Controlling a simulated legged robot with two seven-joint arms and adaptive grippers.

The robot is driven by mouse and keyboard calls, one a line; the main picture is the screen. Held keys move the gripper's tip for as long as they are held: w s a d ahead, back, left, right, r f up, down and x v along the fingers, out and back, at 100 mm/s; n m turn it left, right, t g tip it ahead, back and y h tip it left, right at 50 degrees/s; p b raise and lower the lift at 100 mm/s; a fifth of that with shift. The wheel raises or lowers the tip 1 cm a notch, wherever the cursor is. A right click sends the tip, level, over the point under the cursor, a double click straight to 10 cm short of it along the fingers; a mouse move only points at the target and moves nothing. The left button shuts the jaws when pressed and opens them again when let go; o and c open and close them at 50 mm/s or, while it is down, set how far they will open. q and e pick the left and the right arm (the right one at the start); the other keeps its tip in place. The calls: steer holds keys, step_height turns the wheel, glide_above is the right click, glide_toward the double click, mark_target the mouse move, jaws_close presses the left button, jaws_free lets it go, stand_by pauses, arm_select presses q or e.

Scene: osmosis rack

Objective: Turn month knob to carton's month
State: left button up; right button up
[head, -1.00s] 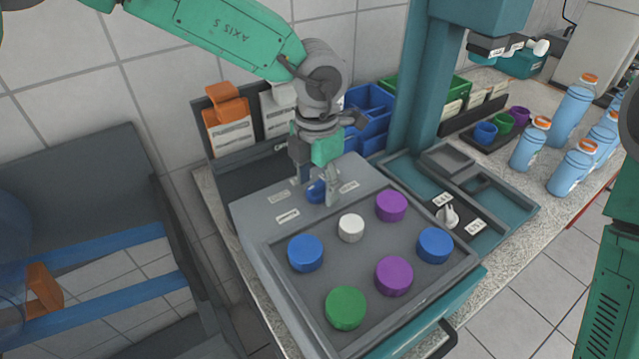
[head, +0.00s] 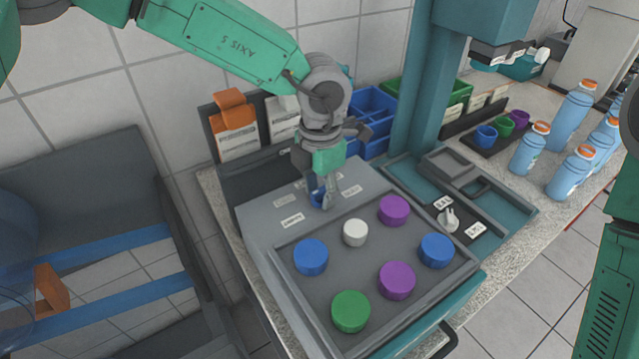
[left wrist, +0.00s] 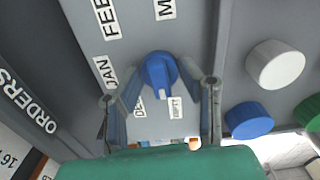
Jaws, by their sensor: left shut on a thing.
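The blue month knob (head: 316,198) sits on the sloped grey panel (head: 262,222), among small white month labels. In the left wrist view the knob (left wrist: 160,74) has JAN (left wrist: 106,72), FEB and DEC labels near it; others are cut off or hard to read. A pale mark on the knob faces the lower side of that view, between DEC and another label. My left gripper (head: 322,200) points down at the knob, with its fingers (left wrist: 162,90) on either side of it, shut on it. My right gripper is out of view; only its arm shows.
A grey tray (head: 395,325) of purple, blue, green and white caps lies in front. A teal column (head: 425,85) and blue bottles (head: 528,150) stand to the right.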

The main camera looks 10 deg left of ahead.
arm_select(q)
steer(key=m+p, duration=0.1)
steer(key=p, duration=0.1)
steer(key=m+p, duration=0.4)
steer(key=p, duration=0.1)
steer(key=shift+w+r, duration=0.2)
steer(key=shift+r, duration=0.15)
steer(key=shift+d+m+p, duration=0.1)
steer(key=shift+m+p, duration=0.35)
steer(key=shift+m, duration=0.55)
steer(key=shift+f+m, duration=0.15)
steer(key=shift+m, duration=0.75)
steer(key=m, duration=0.3)
steer(key=shift+w+m, duration=0.1)
steer(key=shift+m, duration=0.2)
steer(key=m, duration=0.6)
steer(key=shift+m, duration=0.3)
